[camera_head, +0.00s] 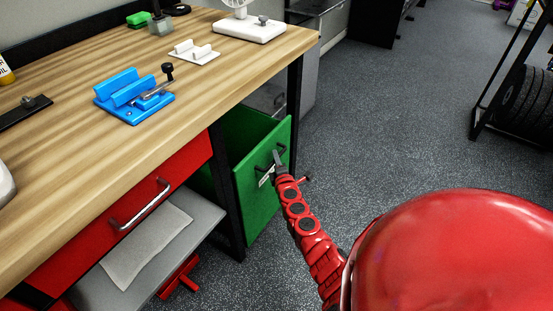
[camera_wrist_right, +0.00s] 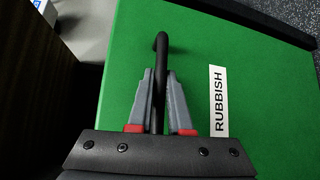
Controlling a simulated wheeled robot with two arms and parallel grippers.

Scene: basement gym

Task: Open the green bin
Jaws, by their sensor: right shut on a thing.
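The green bin (camera_head: 262,184) is under the right end of the workbench. Its front stands out from the bench frame, and its open top and green inside show behind the front. A dark bar handle is on its front; in the right wrist view the handle (camera_wrist_right: 161,62) runs between the fingers of my right gripper (camera_wrist_right: 160,88). A white RUBBISH label (camera_wrist_right: 219,101) is beside it on the green front (camera_wrist_right: 262,70). In the head view my right gripper (camera_head: 278,162) is at the bin front, shut on the handle. My left gripper is not in view.
The wooden workbench (camera_head: 75,85) holds a blue vise (camera_head: 135,97) and a white fan base (camera_head: 249,28). A red drawer (camera_head: 110,225) and a grey shelf (camera_head: 90,285) are left of the bin. A weight rack (camera_head: 485,125) stands far right. The grey floor (camera_head: 390,120) right of the bin is clear.

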